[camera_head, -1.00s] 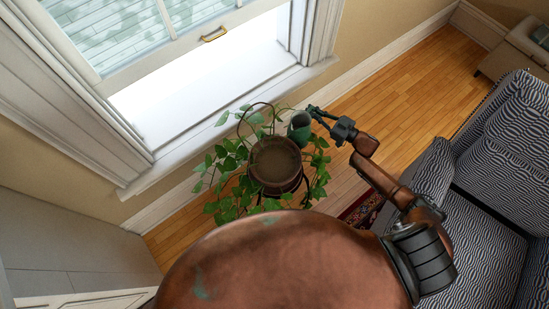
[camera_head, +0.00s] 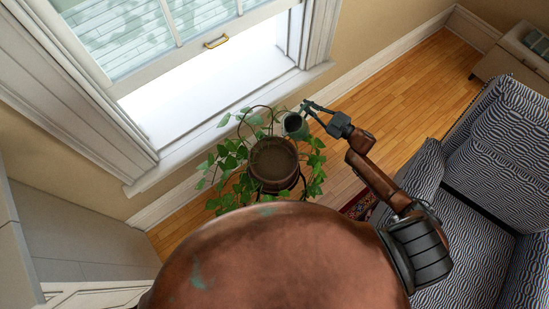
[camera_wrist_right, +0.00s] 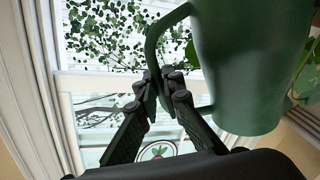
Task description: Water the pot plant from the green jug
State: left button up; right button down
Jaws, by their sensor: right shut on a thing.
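The pot plant (camera_head: 230,160) has trailing green leaves around a round brown pot (camera_head: 273,184) with dark brown soil. The green jug (camera_head: 303,131) is at the upper right edge of the pot, close to the leaves, with its dark round opening visible. My right gripper (camera_head: 307,107) is shut on the jug's handle. In the right wrist view the fingers (camera_wrist_right: 163,90) close on the handle, and the jug's body (camera_wrist_right: 250,70) fills the upper right. I see no water coming out, and the exact tilt is hard to tell. My left gripper is not in view.
A window with a white sill (camera_head: 225,125) is behind the plant. A blue-and-white patterned armchair (camera_head: 490,180) stands at the right, with a patterned rug (camera_head: 360,203) partly showing beside it. Wooden floor (camera_head: 400,105) lies open between the wall and chair.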

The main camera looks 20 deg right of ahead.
aim_at(300, 112)
jog(key=shift+s+a+r+n+p, duration=0.1)
jog(key=shift+a+r+n+p, duration=0.2)
jog(key=shift+r, duration=0.25)
jog(key=shift+s+a+r+n+p, duration=0.1)
jog(key=shift+a+r+n+p, duration=0.1)
jog(key=shift+r+n+p, duration=0.25)
jog(key=shift+s+a+r, duration=0.15)
jog(key=shift+s+a, duration=0.15)
jog(key=shift+s+a+r+n, duration=0.3)
jog(key=shift+a+r+n, duration=0.2)
jog(key=shift+r+n, duration=0.15)
jog(key=shift+s+a+r+n, duration=0.2)
jog(key=shift+s+a+n, duration=0.25)
jog(key=shift+n, duration=0.35)
jog(key=shift+s+a+f+n+b, duration=0.15)
jog(key=shift+a+f+n+b, duration=0.2)
jog(key=shift+n+b, duration=0.35)
jog(key=shift+s+a+n+b, duration=0.2)
jog(key=shift+a+n+b, duration=0.1)
jog(key=shift+b, duration=0.05)
jog(key=shift+s+a+r+n, duration=0.1)
jog(key=shift+a+n, duration=0.1)
jog(key=shift+n, duration=0.1)
jog(key=shift+s+a+r+n+b, duration=0.2)
jog(key=shift+s+a+n+b, duration=0.15)
jog(key=shift+n, duration=0.25)
jog(key=shift+s+a+r+n, duration=0.3)
jog(key=shift+a+r+n, duration=0.3)
jog(key=shift+r, duration=0.05)
